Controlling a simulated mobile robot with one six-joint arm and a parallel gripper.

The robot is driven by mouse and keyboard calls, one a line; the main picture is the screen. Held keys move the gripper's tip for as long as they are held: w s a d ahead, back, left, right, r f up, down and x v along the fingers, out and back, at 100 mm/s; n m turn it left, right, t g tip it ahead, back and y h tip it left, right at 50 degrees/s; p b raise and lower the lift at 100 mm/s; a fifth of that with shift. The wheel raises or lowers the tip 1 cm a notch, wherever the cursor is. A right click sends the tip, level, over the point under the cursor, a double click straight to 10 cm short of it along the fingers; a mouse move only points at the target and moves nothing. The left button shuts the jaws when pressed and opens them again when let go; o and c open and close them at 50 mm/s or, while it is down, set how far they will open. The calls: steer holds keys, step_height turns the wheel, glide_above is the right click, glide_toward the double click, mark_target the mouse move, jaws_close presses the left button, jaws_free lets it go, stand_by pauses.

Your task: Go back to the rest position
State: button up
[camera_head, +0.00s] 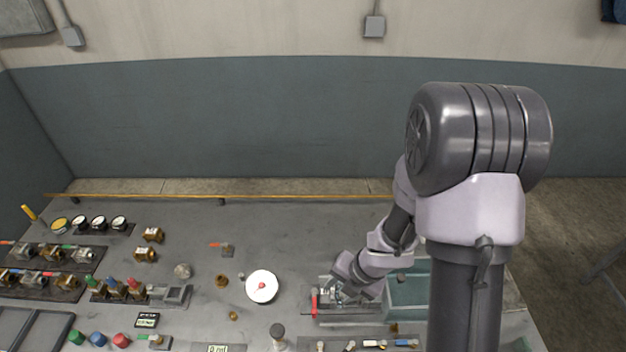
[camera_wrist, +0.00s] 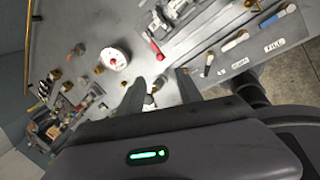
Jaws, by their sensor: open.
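In the head view my arm reaches down to the right part of the bench, and the fingertips are too small and covered to make out. The wrist ends beside a fixture with a red handle (camera_head: 314,303), which also shows in the wrist view (camera_wrist: 156,50). I cannot tell whether the gripper touches anything.
A white disc with a red centre (camera_head: 262,287) lies left of my arm. A teal-grey tray (camera_head: 408,308) is right of my wrist. Small levers (camera_head: 375,344) line the front. Valves and gauges (camera_head: 98,223) fill the left. A yellow rail (camera_head: 250,197) runs along the back.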

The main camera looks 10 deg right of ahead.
steer(key=w+d+r+m+t+h+b, duration=0.2)
steer(key=d+m+h+b, duration=0.15)
steer(key=m+b, duration=0.4)
steer(key=w+d+r+m+t+h+b, duration=0.1)
steer(key=d+r+m+t+h+b, duration=0.15)
steer(key=d+m+b, duration=0.4)
steer(key=s+a+f+m+g+y+b, duration=0.1)
steer(key=s+a+m+y+b, duration=0.3)
steer(key=s+a+m+b, duration=0.7)
steer(key=s+a+m, duration=0.3)
steer(key=s+m, duration=0.3)
steer(key=m, duration=0.2)
steer(key=shift+y, duration=0.4)
steer(key=shift+d, duration=0.1)
